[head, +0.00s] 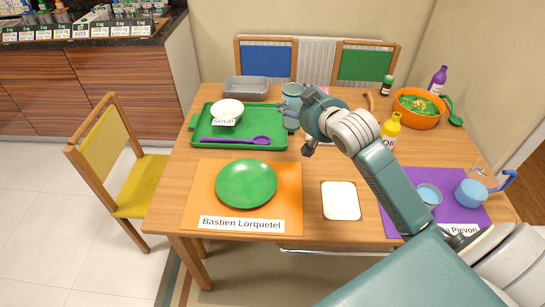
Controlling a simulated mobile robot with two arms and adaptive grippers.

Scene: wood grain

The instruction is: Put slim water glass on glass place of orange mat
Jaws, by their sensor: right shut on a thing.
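The orange mat (290,180) lies at the table's front left, with a green plate (246,183) on it and a name card reading Bastien Lorquetel along its front edge. No separate mark for a glass place can be made out on it. My right gripper (290,108) is over the middle of the table, behind and right of the mat. It is shut on a bluish see-through glass (292,91), which looks upright. The fingers and wrist partly hide the glass, and I cannot tell whether its base touches the table. My left gripper is not in view.
A green tray (272,133) with a white bowl (227,109) and purple spoon (236,140) stands behind the mat. A white napkin (341,200) lies right of it. A purple mat (393,222), yellow bottle (390,131) and orange bowl (418,120) are at right.

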